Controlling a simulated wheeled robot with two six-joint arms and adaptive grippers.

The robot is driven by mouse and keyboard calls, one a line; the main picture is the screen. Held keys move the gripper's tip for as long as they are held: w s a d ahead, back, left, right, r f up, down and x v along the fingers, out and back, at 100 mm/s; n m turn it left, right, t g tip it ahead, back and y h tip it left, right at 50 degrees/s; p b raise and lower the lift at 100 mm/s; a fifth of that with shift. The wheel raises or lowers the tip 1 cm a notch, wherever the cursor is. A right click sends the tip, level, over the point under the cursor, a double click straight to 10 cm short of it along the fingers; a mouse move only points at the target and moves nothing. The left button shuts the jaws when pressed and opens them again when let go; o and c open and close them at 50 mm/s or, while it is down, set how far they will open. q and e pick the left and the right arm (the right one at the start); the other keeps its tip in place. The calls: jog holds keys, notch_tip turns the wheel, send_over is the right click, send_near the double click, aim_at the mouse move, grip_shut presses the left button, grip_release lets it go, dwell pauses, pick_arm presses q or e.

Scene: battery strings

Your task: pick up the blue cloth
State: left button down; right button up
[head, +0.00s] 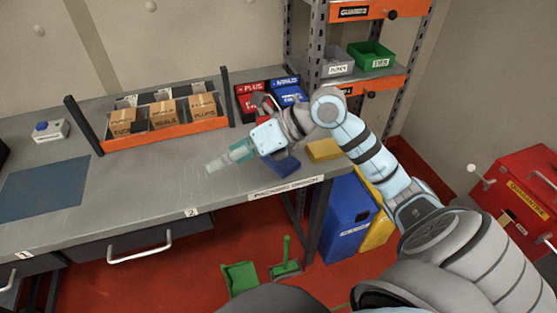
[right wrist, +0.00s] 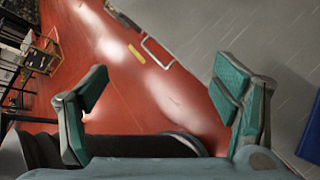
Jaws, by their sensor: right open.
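A small dark-blue piece that looks like the blue cloth (head: 286,165) lies on the bench near its front edge. It is partly hidden by my right gripper's body in the head view. My right gripper (head: 226,159) is above the bench, with its teal fingers pointing left, away from the cloth. In the right wrist view my right gripper (right wrist: 166,84) is open with nothing between its fingers. A blue patch (right wrist: 310,138) shows at that view's right edge; I cannot tell if it is the cloth. My left gripper is not in view.
A yellow piece (head: 323,150) lies right of the cloth. An orange rack of boxes (head: 165,134) and red and blue bins stand behind. A blue mat (head: 43,188) lies at the left. The bench top (head: 140,195) is clear between the mat and my gripper.

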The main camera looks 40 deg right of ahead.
jog(key=s+d+f+m+g+h, duration=0.1)
jog(key=d+f+m+g+h, duration=0.15)
jog(key=d+h, duration=1.1)
jog(key=w+d+f+y+b, duration=0.1)
jog(key=w+f, duration=0.1)
jog(key=f, duration=0.2)
jog(key=w+d+f+y+b, duration=0.1)
jog(key=w+f+y, duration=0.1)
jog(key=f, duration=0.2)
jog(key=w+d+f+y+b, duration=0.1)
jog(key=w+d+f, duration=0.1)
jog(key=f, duration=0.2)
jog(key=shift+w+m+y, duration=0.15)
jog(key=shift+m+y, duration=0.1)
jog(key=c, duration=1.3)
notch_tip(320, 180, up, 20)
jog(key=p, duration=1.2)
jog(key=shift+r, duration=0.15)
jog(key=shift+c, duration=0.2)
